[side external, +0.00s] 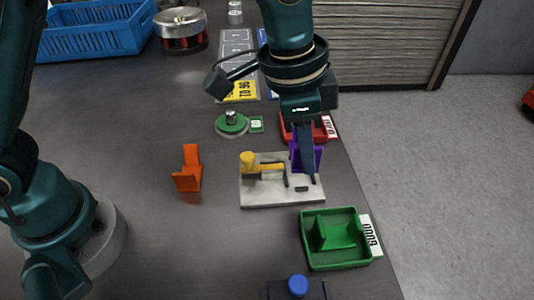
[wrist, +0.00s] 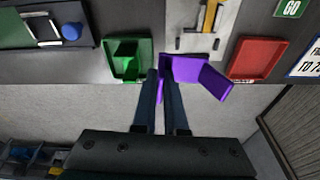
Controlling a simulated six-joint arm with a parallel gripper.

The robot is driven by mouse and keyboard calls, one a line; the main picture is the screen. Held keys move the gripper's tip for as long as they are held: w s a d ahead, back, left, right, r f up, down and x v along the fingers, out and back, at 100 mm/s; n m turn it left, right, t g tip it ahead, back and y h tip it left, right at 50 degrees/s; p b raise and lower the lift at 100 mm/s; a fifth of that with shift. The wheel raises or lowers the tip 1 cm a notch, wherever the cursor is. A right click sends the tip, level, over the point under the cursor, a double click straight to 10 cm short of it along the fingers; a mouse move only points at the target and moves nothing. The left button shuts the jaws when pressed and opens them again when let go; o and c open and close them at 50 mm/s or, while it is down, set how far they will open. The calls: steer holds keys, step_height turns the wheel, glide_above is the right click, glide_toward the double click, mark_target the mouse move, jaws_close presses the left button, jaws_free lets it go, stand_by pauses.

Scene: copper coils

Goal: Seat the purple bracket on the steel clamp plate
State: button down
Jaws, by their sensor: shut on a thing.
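The purple bracket (wrist: 200,75) is between the fingertips of my gripper (wrist: 168,78), which is shut on one of its walls. In the side external view the bracket (side external: 316,158) shows partly behind my gripper (side external: 307,165), over the back right part of the steel clamp plate (side external: 255,196). The plate is light grey, with a yellow-handled toggle clamp (side external: 250,162) on its left half. In the wrist view the plate (wrist: 190,44) lies just beyond the bracket. I cannot tell whether the bracket touches the plate.
A green tray (side external: 347,262) with a green bracket stands in front right, and a red tray (side external: 325,132) behind the plate. An orange bracket (side external: 188,170) lies left of the plate. A green round base (side external: 231,124) stands behind. The table edge runs close on the right.

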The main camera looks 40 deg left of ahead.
steer(key=shift+n, duration=0.6)
steer(key=w+a, duration=0.1)
steer(key=w, duration=0.1)
steer(key=w+a+f, duration=0.1)
steer(key=shift+w+f, duration=0.1)
steer(key=shift+w, duration=0.25)
steer(key=shift+a+f, duration=0.15)
steer(key=shift+s+a+x, duration=0.15)
steer(key=shift+x, duration=0.9)
steer(key=shift+s+a+x, duration=0.15)
steer(key=shift+x, duration=0.85)
steer(key=shift+s+a+x, duration=0.15)
steer(key=shift+a+x, duration=0.05)
steer(key=shift+x, duration=0.85)
steer(key=shift+x, duration=0.85)
steer(key=shift+a, duration=0.1)
steer(key=c, duration=0.9)
jaws_free()
steer(key=shift+w+d+v, duration=0.2)
steer(key=shift+v, duration=1.1)
steer(key=shift+w+d+v, duration=0.15)
steer(key=shift+d+v, duration=0.05)
steer(key=shift+v, duration=1.1)
steer(key=shift+w+d+v, duration=0.2)
steer(key=shift+v, duration=1.1)
